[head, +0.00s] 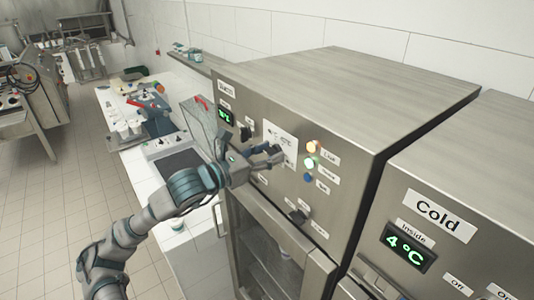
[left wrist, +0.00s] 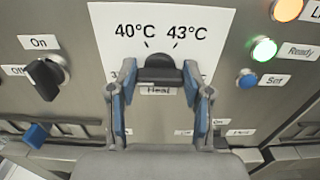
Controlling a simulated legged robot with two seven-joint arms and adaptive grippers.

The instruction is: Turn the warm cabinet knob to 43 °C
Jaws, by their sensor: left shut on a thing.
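The warm cabinet (head: 335,95) is the steel box in the middle of the head view. Its dark heat knob (left wrist: 160,70) sits on a white dial plate (left wrist: 215,22) marked 40°C and 43°C, with a "Heat" label below. My left gripper (left wrist: 158,80) is shut on the knob, with one blue-padded finger at each side. In the head view my left gripper (head: 268,155) reaches the panel and mostly hides the knob. I cannot tell exactly which mark the knob points to. My right gripper is not in view.
A black On/Off switch (left wrist: 44,78) is left of the dial. An orange lamp (left wrist: 287,9), a lit green Ready lamp (left wrist: 264,49) and a blue Set button (left wrist: 248,79) are right of it. A small green display (head: 225,116) is at upper left. The cold cabinet (head: 420,262) reads 4 °C.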

